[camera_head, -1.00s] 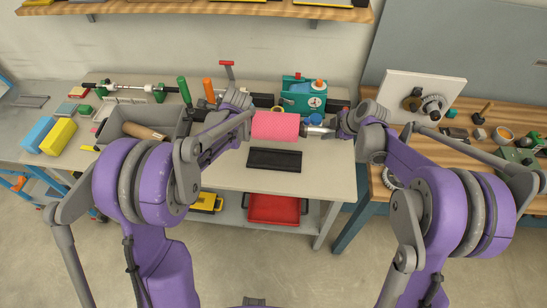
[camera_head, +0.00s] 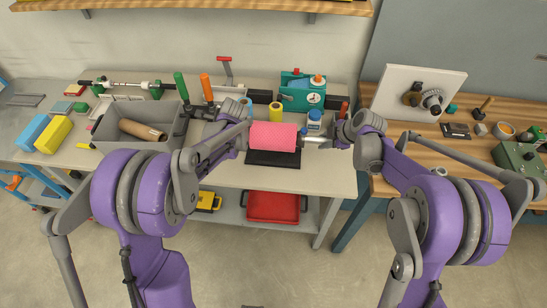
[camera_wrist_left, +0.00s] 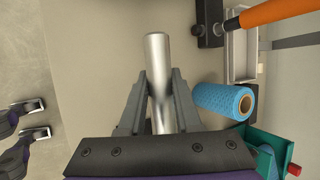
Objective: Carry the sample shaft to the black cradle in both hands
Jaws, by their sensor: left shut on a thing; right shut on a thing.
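The sample shaft, with a pink wrap (camera_head: 273,137) around its middle and bare metal ends, is held level between my two grippers. The black cradle (camera_head: 272,159) is on the table; the wrap covers its back part in the head view, and I cannot tell whether they touch. My right gripper (camera_head: 326,141) is shut on the shaft's right end. My left gripper is shut on the other end; in the left wrist view its fingers (camera_wrist_left: 158,100) clasp the bare metal end (camera_wrist_left: 157,55). In the head view my left arm mostly hides that gripper.
A grey bin (camera_head: 104,136) with a brown roll stands left of the cradle. Behind are orange- and green-handled tools, a teal machine (camera_head: 296,92) and a blue-lidded jar (camera_head: 314,122). A blue roll (camera_wrist_left: 222,99) lies near my left gripper. The table front is clear.

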